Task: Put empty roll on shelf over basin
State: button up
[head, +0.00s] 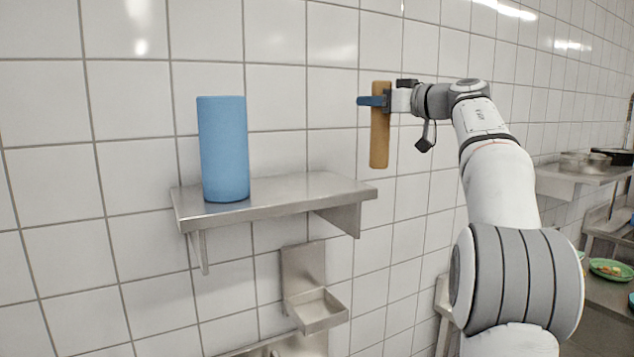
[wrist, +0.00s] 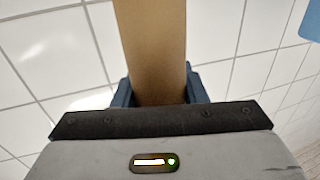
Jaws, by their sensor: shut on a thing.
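The empty roll is a slim brown cardboard tube (head: 380,140), held upright in the head view. My gripper (head: 374,101) is shut on it around its upper part. In the wrist view the tube (wrist: 152,50) runs up between the two blue fingers of my gripper (wrist: 155,90). The steel shelf (head: 285,197) is fixed to the tiled wall, left of the tube. The tube is beyond the shelf's right end in the picture, with its lower end a little above the shelf's height. Below the shelf is a small steel tray on a wall plate (head: 318,310); only a sliver of the basin may show at the bottom edge.
A wide blue roll (head: 224,150) stands upright on the shelf's left part. The shelf's middle and right part are bare. At the far right another wall shelf (head: 580,176) carries pans, and a green plate (head: 610,269) with food sits below it.

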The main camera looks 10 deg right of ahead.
jog(key=a+r+p, duration=0.1)
jog(key=a+r, duration=0.2)
jog(key=a, duration=0.4)
jog(key=a+r+p, duration=0.1)
jog(key=a+r, duration=0.3)
jog(key=a, duration=0.4)
notch_tip(320, 180, down, 10)
jog(key=shift+w+d+y, duration=0.15)
jog(key=shift+y, duration=0.15)
jog(key=shift+f, duration=0.1)
jog(key=o, duration=1.2)
jog(key=shift+f, duration=0.1)
jog(key=b+v, duration=0.3)
jog(key=v, duration=0.9)
jog(key=shift+r, duration=0.3)
